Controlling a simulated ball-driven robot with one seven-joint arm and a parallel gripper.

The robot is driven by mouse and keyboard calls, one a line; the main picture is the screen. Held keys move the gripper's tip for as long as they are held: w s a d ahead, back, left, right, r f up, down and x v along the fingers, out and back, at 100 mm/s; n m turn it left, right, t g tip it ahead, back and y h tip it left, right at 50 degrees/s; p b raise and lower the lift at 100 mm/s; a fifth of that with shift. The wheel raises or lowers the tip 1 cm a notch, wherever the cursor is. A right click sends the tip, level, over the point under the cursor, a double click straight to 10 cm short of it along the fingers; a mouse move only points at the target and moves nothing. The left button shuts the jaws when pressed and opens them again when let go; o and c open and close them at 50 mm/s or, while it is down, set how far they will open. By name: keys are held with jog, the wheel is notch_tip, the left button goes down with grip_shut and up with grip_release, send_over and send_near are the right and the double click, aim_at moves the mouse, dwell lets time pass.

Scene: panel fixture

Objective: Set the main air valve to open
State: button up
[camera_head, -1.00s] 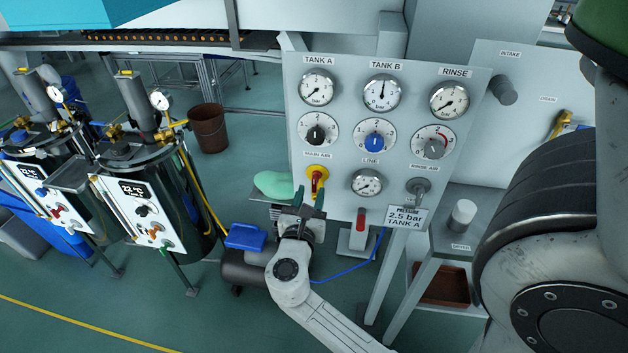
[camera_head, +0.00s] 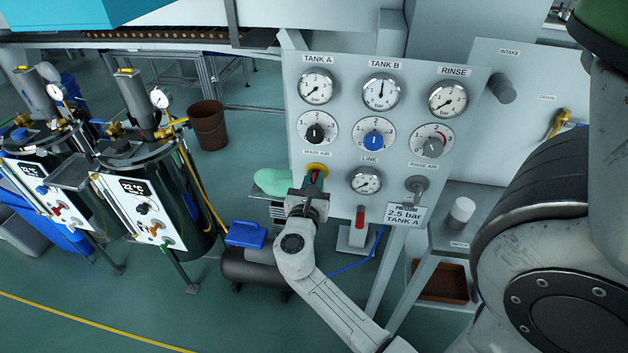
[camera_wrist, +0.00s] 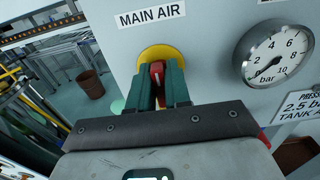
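The main air valve (camera_head: 317,167) is a yellow disc with a red handle, low on the left of the grey panel. In the wrist view the yellow disc (camera_wrist: 151,54) sits under the MAIN AIR label (camera_wrist: 151,17). Its red handle (camera_wrist: 157,70) points roughly down, towards my gripper. My gripper (camera_head: 315,183) is at the valve from below and in front. In the wrist view its green fingers (camera_wrist: 158,86) lie on both sides of the handle, close against it, and appear shut on it. The fingers hide the lower part of the handle.
The line gauge (camera_head: 365,181) is just right of the valve. Several gauges and knobs sit above it. A pressure sign (camera_head: 404,215) hangs at the lower right. Two dark tanks (camera_head: 150,185) stand to the left. A blue box (camera_head: 246,235) is lower left of my gripper.

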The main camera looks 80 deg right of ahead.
grip_shut()
jog(key=shift+f+m+b, duration=0.1)
jog(key=shift+m+b, duration=0.2)
jog(key=m+b, duration=0.2)
jog(key=shift+f+m, duration=0.1)
jog(key=shift+m, duration=0.2)
jog(key=m+b, duration=0.4)
jog(key=m, duration=0.1)
jog(key=shift+s+f, duration=0.1)
jog(key=shift+s, duration=0.05)
jog(key=m+b, duration=0.4)
jog(key=m, duration=0.1)
jog(key=shift+s+f+m, duration=0.1)
jog(key=shift+f+m, duration=0.05)
jog(key=shift+m, duration=0.25)
jog(key=shift+m+b, duration=1.75)
jog(key=shift+m, duration=0.15)
jog(key=o, duration=0.5)
grip_release()
jog(key=shift+o, duration=0.2)
jog(key=shift+a, duration=0.1)
